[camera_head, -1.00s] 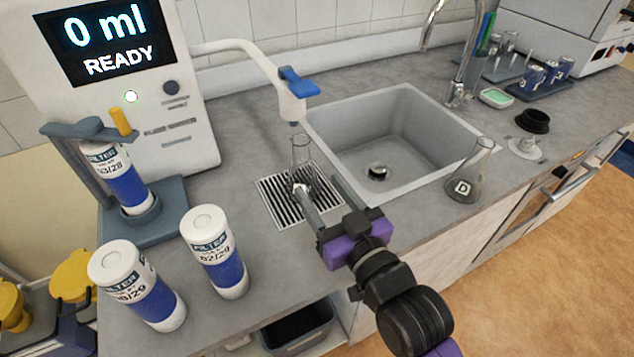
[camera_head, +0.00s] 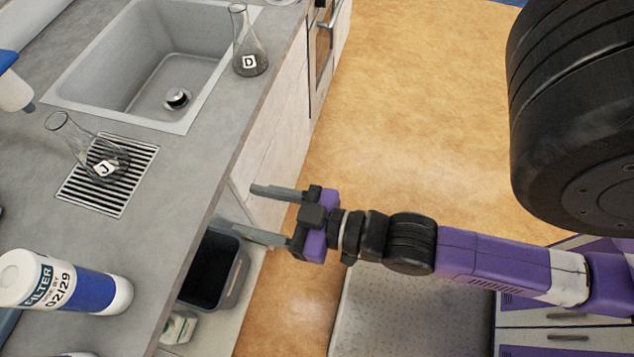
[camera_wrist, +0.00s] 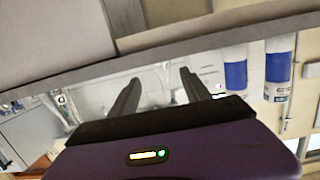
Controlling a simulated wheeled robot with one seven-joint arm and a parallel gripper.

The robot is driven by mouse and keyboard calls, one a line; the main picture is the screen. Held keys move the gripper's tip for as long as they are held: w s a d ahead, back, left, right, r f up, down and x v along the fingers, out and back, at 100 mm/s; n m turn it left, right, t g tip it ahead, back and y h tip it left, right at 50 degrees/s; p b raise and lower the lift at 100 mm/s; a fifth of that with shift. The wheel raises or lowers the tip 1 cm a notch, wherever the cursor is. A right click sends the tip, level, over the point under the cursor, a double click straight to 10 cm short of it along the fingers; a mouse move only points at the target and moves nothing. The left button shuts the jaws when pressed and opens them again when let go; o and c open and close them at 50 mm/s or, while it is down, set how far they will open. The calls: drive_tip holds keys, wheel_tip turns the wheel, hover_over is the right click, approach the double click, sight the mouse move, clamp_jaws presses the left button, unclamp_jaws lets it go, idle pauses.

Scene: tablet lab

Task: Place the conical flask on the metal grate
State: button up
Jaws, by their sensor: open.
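A clear conical flask (camera_head: 100,158) with a white label stands on the metal grate (camera_head: 127,196) in the counter, left of the sink's near corner in the head view. A second conical flask (camera_head: 250,62), labelled D, stands on the counter to the right of the sink. My gripper (camera_head: 252,213) is open and empty, with its two fingers pointing left, off the counter's front edge and apart from both flasks. In the wrist view my gripper's fingers (camera_wrist: 158,88) are spread with nothing between them.
The sink (camera_head: 78,92) lies behind the grate. A filter bottle (camera_head: 78,287) stands on the counter at the lower left. A dark bin (camera_head: 212,268) sits below the counter near my gripper. The floor (camera_head: 420,100) to the right is clear.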

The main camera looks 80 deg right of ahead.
drive_tip(key=s+g, duration=0.1)
drive_tip(key=s, duration=1)
drive_tip(key=shift+s+r, duration=0.2)
drive_tip(key=shift+r, duration=0.2)
